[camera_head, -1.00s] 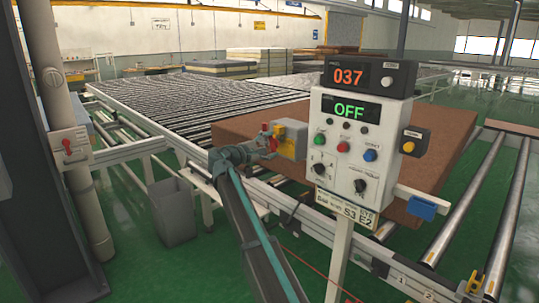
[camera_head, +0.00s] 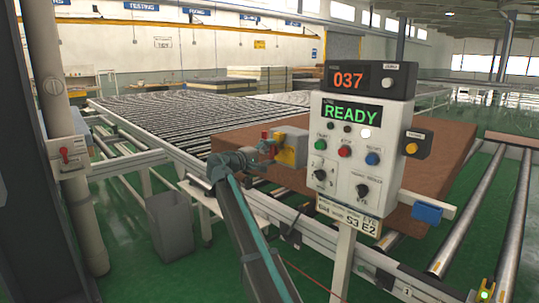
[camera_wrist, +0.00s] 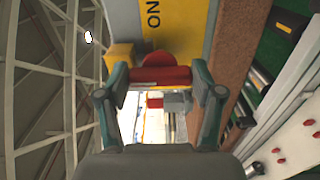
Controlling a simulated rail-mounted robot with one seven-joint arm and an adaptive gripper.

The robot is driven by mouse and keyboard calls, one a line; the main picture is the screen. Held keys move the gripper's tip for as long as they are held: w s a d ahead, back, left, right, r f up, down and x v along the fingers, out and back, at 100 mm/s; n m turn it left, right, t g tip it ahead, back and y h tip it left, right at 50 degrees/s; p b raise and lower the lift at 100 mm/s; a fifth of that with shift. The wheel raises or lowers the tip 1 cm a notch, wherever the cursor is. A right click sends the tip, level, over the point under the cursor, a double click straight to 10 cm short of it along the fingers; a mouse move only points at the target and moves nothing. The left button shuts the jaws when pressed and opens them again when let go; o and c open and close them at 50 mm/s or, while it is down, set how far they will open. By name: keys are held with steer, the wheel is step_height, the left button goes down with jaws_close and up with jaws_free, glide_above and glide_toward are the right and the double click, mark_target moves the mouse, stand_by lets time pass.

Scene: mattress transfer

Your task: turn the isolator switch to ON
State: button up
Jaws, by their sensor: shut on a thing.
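The isolator switch (camera_head: 291,148) is a yellow and grey box with a red handle, beside the control panel in the head view. Its yellow face (camera_wrist: 195,30) with the letters ON shows in the wrist view. My gripper (camera_wrist: 157,88) is shut on the red handle (camera_wrist: 160,76), which lies crosswise between the two fingers. My gripper also shows at the switch in the head view (camera_head: 264,148), where it partly hides the handle. The panel display (camera_head: 351,112) reads READY in green.
The control panel (camera_head: 335,195) stands on a post just right of my gripper. A brown mattress-like slab (camera_head: 435,160) lies behind it on the conveyor. A grey bin (camera_head: 170,222) stands left of my arm. Another red-handled switch (camera_head: 65,154) is on the left post.

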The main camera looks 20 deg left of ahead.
steer(key=o, duration=1.1)
steer(key=shift+o, duration=0.2)
steer(key=v, duration=1.2)
steer(key=shift+a, duration=0.1)
